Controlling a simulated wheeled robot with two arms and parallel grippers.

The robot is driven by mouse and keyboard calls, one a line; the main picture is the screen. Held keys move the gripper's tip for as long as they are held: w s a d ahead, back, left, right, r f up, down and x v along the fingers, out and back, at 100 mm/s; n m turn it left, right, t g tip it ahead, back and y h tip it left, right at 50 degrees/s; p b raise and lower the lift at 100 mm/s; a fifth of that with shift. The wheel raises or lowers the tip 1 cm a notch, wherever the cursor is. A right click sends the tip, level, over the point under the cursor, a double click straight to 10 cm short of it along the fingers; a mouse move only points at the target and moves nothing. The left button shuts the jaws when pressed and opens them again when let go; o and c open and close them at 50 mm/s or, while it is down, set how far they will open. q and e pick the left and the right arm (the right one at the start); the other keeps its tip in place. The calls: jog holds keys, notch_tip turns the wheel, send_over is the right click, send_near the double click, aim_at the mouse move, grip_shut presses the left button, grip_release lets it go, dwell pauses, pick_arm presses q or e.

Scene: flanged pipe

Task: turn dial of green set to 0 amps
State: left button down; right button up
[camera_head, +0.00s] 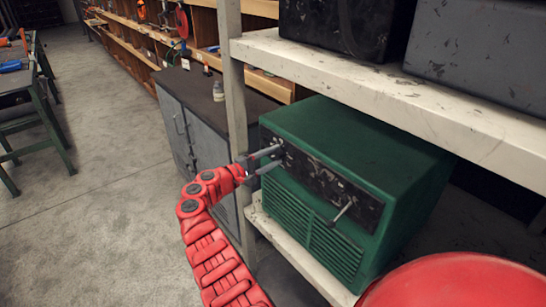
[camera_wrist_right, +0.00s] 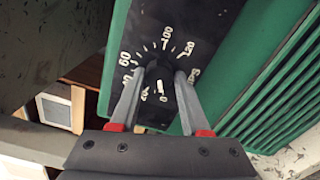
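The green set (camera_head: 380,150) is a green metal box with a black front panel (camera_head: 330,190) on the white shelf. Its dial (camera_wrist_right: 158,78) is a dark round knob in the right wrist view, ringed by white numbers including 0, 20, 60, 100 and 120. A pale mark shows on the knob's lower part, but I cannot read its setting surely. My right gripper (camera_head: 279,156) is at the panel's upper left. Its two grey fingers (camera_wrist_right: 160,80) are apart, one on each side of the knob; contact is unclear. My left gripper is not in view.
A crank-like handle (camera_head: 341,212) sticks out at the panel's right. A shelf post (camera_head: 234,100) stands left of the set. The upper shelf (camera_head: 400,90) lies above it and carries dark boxes. A grey cabinet (camera_head: 190,120) stands behind left; open floor lies left.

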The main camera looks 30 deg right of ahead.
jog(key=o, duration=0.3)
jog(key=s+a+b, duration=0.1)
jog(key=a+b, duration=0.3)
jog(key=a, duration=1.3)
jog(key=shift+s+a, duration=0.15)
jog(key=shift+a, duration=0.05)
